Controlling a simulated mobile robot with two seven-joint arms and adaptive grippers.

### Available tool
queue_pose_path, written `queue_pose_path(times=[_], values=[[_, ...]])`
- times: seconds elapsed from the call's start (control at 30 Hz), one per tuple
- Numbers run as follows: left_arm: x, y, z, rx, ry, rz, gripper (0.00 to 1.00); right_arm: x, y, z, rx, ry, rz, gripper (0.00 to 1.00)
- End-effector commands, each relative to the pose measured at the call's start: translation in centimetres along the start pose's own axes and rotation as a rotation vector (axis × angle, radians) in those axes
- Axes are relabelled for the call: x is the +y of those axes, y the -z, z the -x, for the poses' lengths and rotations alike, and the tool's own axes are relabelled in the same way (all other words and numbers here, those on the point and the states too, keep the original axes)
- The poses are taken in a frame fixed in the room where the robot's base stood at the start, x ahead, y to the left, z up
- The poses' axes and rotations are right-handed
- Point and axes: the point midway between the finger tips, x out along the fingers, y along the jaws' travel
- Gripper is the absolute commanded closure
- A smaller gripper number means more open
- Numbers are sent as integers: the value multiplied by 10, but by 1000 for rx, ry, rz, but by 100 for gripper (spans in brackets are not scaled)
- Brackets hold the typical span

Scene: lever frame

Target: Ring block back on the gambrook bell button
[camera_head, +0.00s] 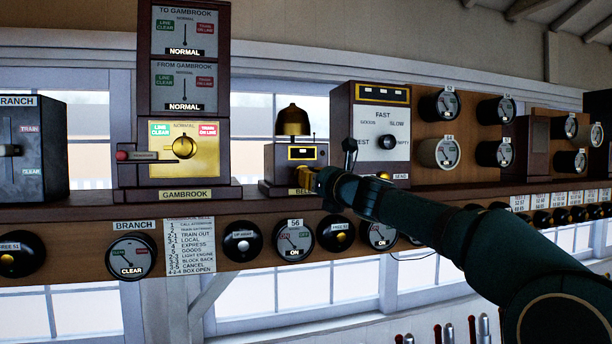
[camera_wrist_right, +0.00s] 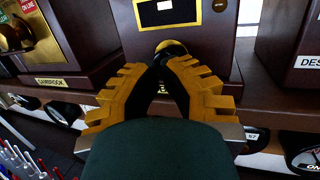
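The bell box (camera_head: 296,160) is a dark wooden case on the shelf with a brass bell (camera_head: 292,121) on top and a framed window in front. It stands just right of the Gambrook block instrument (camera_head: 184,165). My right gripper (camera_head: 312,181) is at the lower front of the bell box. In the right wrist view its yellow fingers (camera_wrist_right: 164,66) converge and their dark tips meet. A round brass button (camera_wrist_right: 171,47) shows just beyond the tips, partly hidden by them. I cannot tell whether they touch. The box's label is partly covered. My left gripper is out of view.
A test instrument (camera_head: 381,135) with a white face stands right of the bell box, close to my right arm. Round dials and plungers line the board below the shelf (camera_head: 100,213). A bell code card (camera_head: 189,247) hangs at left. Levers (camera_head: 450,333) show at the bottom.

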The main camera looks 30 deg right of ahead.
Motion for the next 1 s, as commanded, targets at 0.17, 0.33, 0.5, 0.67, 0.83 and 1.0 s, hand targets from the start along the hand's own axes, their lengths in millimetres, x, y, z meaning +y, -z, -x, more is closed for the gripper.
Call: queue_pose_path(times=[0.17, 0.33, 0.5, 0.67, 0.83, 1.0], values=[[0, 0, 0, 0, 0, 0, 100, 0, 0, 0, 0, 0, 0, 100], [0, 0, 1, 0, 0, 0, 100, -1, 0, -3, 0, 0, 0, 100], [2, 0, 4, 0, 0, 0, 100, -3, 1, -9, 1, 0, -1, 100], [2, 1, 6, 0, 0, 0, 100, -4, 2, -14, 0, 0, -1, 100], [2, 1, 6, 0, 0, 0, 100, -5, 2, -15, 0, 0, 0, 100], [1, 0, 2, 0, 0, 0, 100, -3, 1, -9, -1, 0, 1, 100]])
